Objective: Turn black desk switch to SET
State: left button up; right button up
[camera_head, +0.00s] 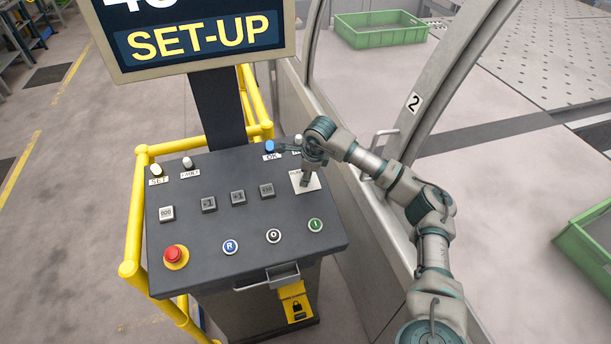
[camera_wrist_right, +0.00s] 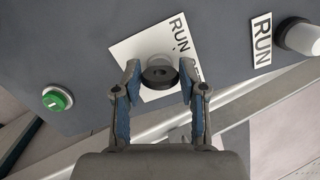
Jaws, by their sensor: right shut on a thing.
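The desk (camera_head: 190,240) is a dark slanted console. Its black switch (camera_wrist_right: 160,77) is a round knob on a white label plate (camera_wrist_right: 130,48), with the word RUN readable beside it. In the head view the plate (camera_head: 314,186) is at the desk's upper right, and the gripper hides most of the switch. My right gripper (camera_head: 306,180) reaches down onto it. In the right wrist view its two blue-padded fingers (camera_wrist_right: 160,78) are on either side of the knob, shut on it. The SET marking on the plate cannot be seen. My left gripper is not in view.
A screen (camera_head: 205,36) above the desk reads SET-UP. Lamps labelled SET (camera_head: 156,169), FAULT (camera_head: 187,162) and OK (camera_head: 269,146) line the back edge. A green button (camera_head: 316,225) and red emergency button (camera_head: 174,255) are in front. A yellow rail (camera_head: 137,210) borders the left.

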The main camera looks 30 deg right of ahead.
jog(key=shift+m, duration=0.6)
jog(key=shift+w+r+m, duration=0.1)
jog(key=shift+m, duration=0.2)
jog(key=o, duration=1.1)
jog(key=shift+d, duration=0.1)
jog(key=shift+o, duration=0.2)
jog(key=v, duration=1.1)
jog(key=shift+r, duration=0.3)
